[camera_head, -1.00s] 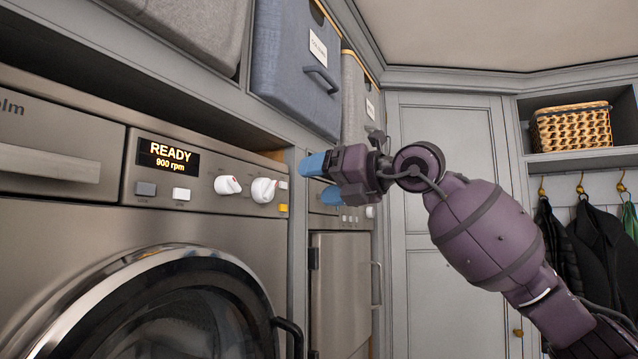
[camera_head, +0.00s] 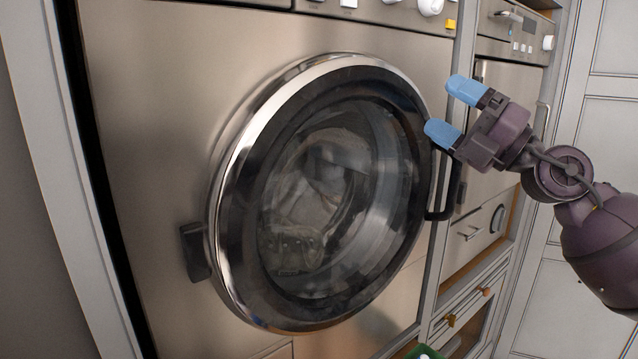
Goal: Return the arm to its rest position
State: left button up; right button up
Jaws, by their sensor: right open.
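My right gripper (camera_head: 454,112) is at the upper right, with two blue fingertips spread apart and nothing between them. Its purple arm comes in from the right edge. My left gripper is not in view.
A black handle (camera_head: 440,213) stands out right of the round door, just below my right gripper. A narrower steel appliance (camera_head: 492,185) stands to the right, above a drawer with small knobs (camera_head: 485,291). A green object (camera_head: 424,352) shows at the bottom edge.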

jog(key=s+d+f+m+t+h, duration=0.1)
jog(key=s+d+f+m+h, duration=0.25)
jog(key=f+m+h, duration=0.6)
jog(key=s+d+f+m+t+h, duration=0.1)
jog(key=s+d+f+m+h, duration=0.35)
jog(key=f+m, duration=0.8)
jog(key=s+d+f+m+t+h, duration=0.15)
jog(key=d+f+m+h, duration=0.35)
jog(key=f+m+h, duration=0.65)
jog(key=s+a+f+m+g+y, duration=0.1)
jog(key=s+a+f+g+y, duration=0.15)
jog(key=s+f+g, duration=0.7)
jog(key=s+a+f+g+y, duration=0.2)
jog(key=s+f+g+y, duration=0.15)
jog(key=s+f, duration=1)
jog(key=w+f+t, duration=0.4)
jog(key=f+t, duration=0.3)
jog(key=shift+n+t, duration=0.35)
jog(key=shift+w, duration=0.1)
